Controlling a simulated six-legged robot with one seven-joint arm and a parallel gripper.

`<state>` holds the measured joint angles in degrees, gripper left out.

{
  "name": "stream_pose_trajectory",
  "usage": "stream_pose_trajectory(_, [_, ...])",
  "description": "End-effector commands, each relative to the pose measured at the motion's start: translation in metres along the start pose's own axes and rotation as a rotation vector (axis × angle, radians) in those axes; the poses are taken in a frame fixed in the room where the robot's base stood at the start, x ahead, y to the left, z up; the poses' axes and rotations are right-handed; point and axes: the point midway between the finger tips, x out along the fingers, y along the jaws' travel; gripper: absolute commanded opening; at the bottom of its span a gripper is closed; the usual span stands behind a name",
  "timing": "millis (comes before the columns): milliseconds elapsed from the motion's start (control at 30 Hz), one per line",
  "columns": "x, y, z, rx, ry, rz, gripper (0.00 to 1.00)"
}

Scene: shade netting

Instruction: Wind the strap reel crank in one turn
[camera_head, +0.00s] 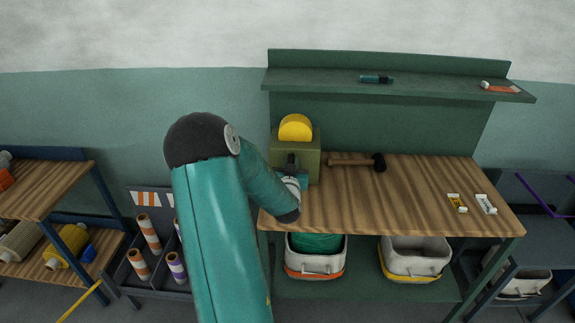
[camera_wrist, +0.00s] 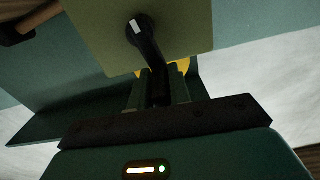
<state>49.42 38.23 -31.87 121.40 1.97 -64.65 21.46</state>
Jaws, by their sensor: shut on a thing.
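The strap reel has an olive box body (camera_head: 311,142) with a round yellow reel (camera_head: 295,127) on top, at the bench's left end. In the wrist view, the olive body (camera_wrist: 95,35) fills the upper middle, with a sliver of yellow behind the crank. The black crank (camera_wrist: 148,48) runs from a light-marked hub on the body's face down toward my gripper (camera_wrist: 157,92). My gripper is shut on the crank handle, whose held end is partly hidden between the fingers. In the head view, my gripper (camera_head: 292,172) is in front of the box, partly hidden by my arm.
A mallet (camera_head: 355,162) lies right of the reel on the wooden bench (camera_head: 390,205). Two small tubes (camera_head: 457,203) lie farther right. A shelf (camera_head: 430,88) runs above, and bins (camera_head: 318,267) stand below. The bench middle is clear.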

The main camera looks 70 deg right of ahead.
Motion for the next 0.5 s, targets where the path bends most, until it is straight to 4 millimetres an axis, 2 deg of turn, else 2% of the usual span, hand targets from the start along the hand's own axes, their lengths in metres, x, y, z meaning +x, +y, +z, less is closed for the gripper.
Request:
stream_pose_trajectory(200, [0.0000, 0.0074, -0.0010, 0.102, 0.001, 0.004, 0.00])
stream_pose_trajectory(500, [-0.0001, 0.0097, -0.0007, 0.154, -0.001, 0.004, 0.00])
